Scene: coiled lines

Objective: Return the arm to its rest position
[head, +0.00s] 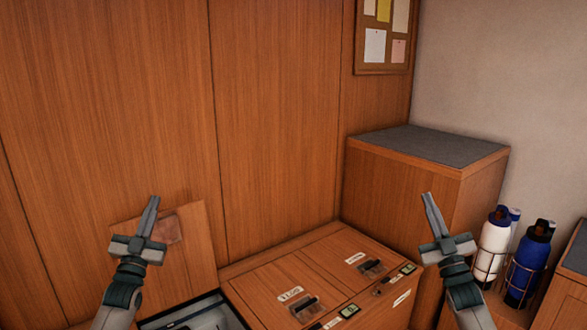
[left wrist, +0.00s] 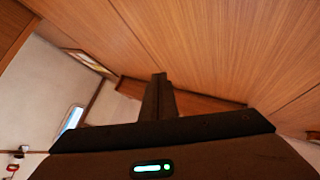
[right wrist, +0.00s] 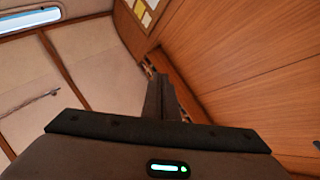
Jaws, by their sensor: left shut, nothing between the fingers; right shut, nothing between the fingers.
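My left gripper (head: 148,218) is raised at the lower left of the head view, its fingers shut together and empty, pointing up. Behind it in that view is a raised wooden lid (head: 192,240). My right gripper (head: 432,215) is raised at the lower right, in front of the wooden cabinet, also shut and empty and pointing up. In the left wrist view the shut fingers (left wrist: 158,98) stand against wood panelling. In the right wrist view the shut fingers (right wrist: 160,98) show nothing between them.
A wooden locker top with labelled hatches (head: 325,275) lies between the arms. An open compartment (head: 205,318) is beside it at the left. A cabinet with a grey top (head: 430,150) stands at the right. White (head: 493,240) and blue (head: 530,262) bottles stand in wire holders.

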